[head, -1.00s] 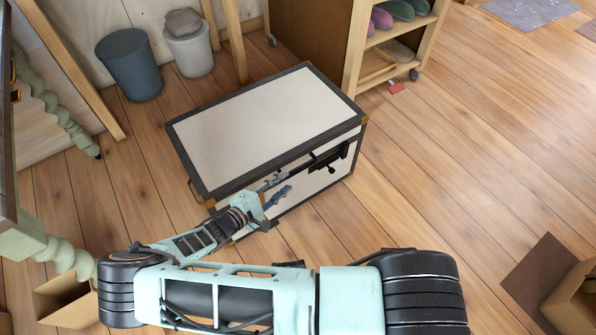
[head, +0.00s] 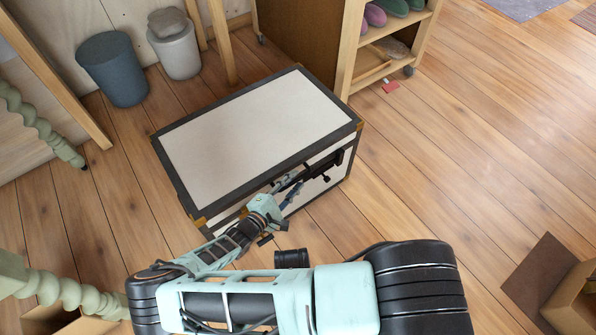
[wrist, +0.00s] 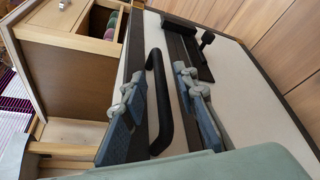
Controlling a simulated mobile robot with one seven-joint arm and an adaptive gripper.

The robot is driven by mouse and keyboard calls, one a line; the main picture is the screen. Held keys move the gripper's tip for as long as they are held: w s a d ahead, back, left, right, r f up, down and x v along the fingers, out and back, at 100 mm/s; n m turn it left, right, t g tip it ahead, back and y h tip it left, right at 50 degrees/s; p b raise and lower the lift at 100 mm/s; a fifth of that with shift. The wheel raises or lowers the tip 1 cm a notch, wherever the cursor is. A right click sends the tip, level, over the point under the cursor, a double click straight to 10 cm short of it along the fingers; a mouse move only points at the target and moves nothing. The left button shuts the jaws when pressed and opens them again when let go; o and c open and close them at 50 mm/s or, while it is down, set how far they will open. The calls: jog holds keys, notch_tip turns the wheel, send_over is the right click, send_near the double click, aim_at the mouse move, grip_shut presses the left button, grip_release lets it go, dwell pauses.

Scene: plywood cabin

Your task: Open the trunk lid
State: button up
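The trunk (head: 255,118) stands on the floor with its lid (head: 250,125) closed. It has cream panels, dark edging and brass-coloured corners. Black hardware (head: 325,165) sits on its front, partly hidden by my gripper. My gripper (head: 290,187) is at the trunk's front, near the lid edge. In the wrist view, my gripper (wrist: 160,92) is open, with one finger on each side of a black bar handle (wrist: 160,100). I cannot tell whether either finger touches the handle. A black T-shaped latch piece (wrist: 203,52) shows beyond the right finger.
A wooden shelf unit (head: 395,45) with shoes stands close behind the trunk at right. Two bins, dark (head: 113,70) and light grey (head: 175,45), stand behind left. A cardboard box (head: 575,300) is at lower right. Floor right of the trunk is mostly clear.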

jog(key=shift+w+d+f, duration=0.1)
jog(key=shift+w+d, duration=0.2)
jog(key=shift+w, duration=0.15)
jog(key=shift+c, duration=0.5)
grip_shut()
